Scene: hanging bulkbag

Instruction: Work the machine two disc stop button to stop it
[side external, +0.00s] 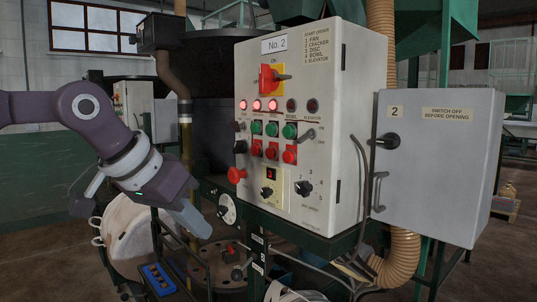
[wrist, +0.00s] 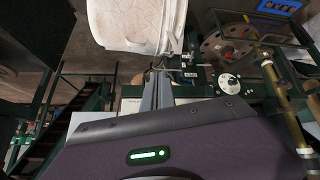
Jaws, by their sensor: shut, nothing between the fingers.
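The No. 2 control panel (side external: 340,60) is a pale grey box on a dark green frame. Its lower face carries a row of three green buttons (side external: 271,129) above a row of three red buttons (side external: 271,151). The labels by the buttons are too small to read, so I cannot tell which is the disc stop. Three of the red lamps (side external: 272,104) above are lit; two look dark. My gripper (side external: 201,230) is shut and empty, pointing down, left of and below the panel buttons, apart from them. Its closed fingers also show in the wrist view (wrist: 158,88).
A red mushroom button (side external: 236,175) and a round white dial (side external: 227,208) are near my gripper. A yellow-and-red main switch (side external: 270,77) is higher on the panel. A grey cabinet (side external: 440,150) stands at right. A white bulk bag (wrist: 130,22) hangs close by.

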